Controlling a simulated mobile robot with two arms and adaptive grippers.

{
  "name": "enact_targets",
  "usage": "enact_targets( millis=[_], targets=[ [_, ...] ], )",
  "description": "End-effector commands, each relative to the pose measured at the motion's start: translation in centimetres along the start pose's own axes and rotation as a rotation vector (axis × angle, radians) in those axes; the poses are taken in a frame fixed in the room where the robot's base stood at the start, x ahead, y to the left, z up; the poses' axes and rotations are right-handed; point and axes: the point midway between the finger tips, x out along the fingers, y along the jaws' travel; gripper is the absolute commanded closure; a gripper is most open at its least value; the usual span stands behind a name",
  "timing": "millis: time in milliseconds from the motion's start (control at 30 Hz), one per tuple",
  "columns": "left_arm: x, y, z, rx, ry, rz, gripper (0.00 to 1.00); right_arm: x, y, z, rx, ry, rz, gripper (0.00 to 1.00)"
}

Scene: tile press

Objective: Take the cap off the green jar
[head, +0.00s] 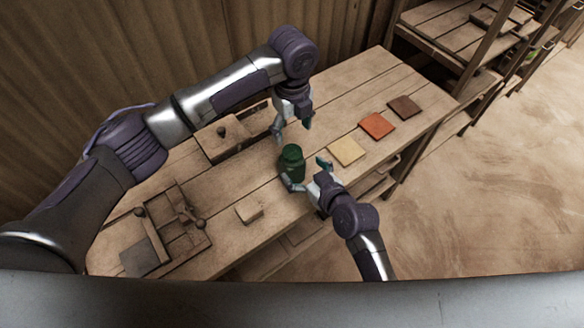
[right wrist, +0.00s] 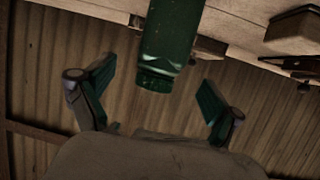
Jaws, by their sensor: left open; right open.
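The dark green jar (head: 291,172) stands upright on the wooden table, with its green cap (head: 291,151) on top. My left gripper (head: 292,127) is open and empty, pointing down above and just behind the jar. My right gripper (head: 306,174) is open at the jar's front right side, its fingers spread towards the jar. In the right wrist view the jar (right wrist: 172,30) appears upside down, its capped end (right wrist: 158,76) in line with the gap between the open fingers (right wrist: 155,95). I see no contact there.
Yellow (head: 346,151), orange (head: 377,125) and brown (head: 404,107) tiles lie right of the jar. A small wooden block (head: 249,212) lies front left. A wooden press frame (head: 160,235) is at the left, a wooden box (head: 220,139) behind the jar.

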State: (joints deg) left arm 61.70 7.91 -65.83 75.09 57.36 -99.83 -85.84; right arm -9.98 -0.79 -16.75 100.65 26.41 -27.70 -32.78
Motion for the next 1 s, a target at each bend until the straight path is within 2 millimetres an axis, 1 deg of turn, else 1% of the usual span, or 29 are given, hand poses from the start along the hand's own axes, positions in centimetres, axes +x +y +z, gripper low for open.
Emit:
enact_targets(
  millis=[33, 100, 300, 500, 733, 767, 1000],
  targets=[
    [0.0, 0.0, 0.0, -0.001, 0.000, 0.000, 0.27, 1.1, 0.0, -0.1, 0.002, 0.001, -0.001, 0.08],
    [0.0, 0.0, 0.0, -0.001, 0.000, 0.000, 0.27, 2.3, 0.0, -0.1, 0.002, 0.001, 0.000, 0.08],
    [0.0, 0.0, 0.0, -0.001, 0.000, -0.001, 0.27, 5.0, 0.0, 0.0, 0.001, 0.000, 0.000, 0.08],
    [0.0, 0.0, 0.0, -0.001, 0.000, -0.001, 0.27, 5.9, 0.0, 0.0, 0.000, 0.000, 0.001, 0.08],
    [0.0, 0.0, 0.0, -0.001, 0.000, -0.001, 0.27, 6.0, 0.0, 0.0, 0.000, -0.001, 0.001, 0.08],
    [0.0, 0.0, 0.0, -0.001, 0.000, -0.001, 0.27, 6.0, 0.0, 0.0, 0.000, -0.001, 0.000, 0.09],
    [0.0, 0.0, 0.0, -0.001, 0.000, -0.001, 0.27, 5.9, 0.0, 0.0, 0.000, -0.001, 0.001, 0.49]
  ],
)
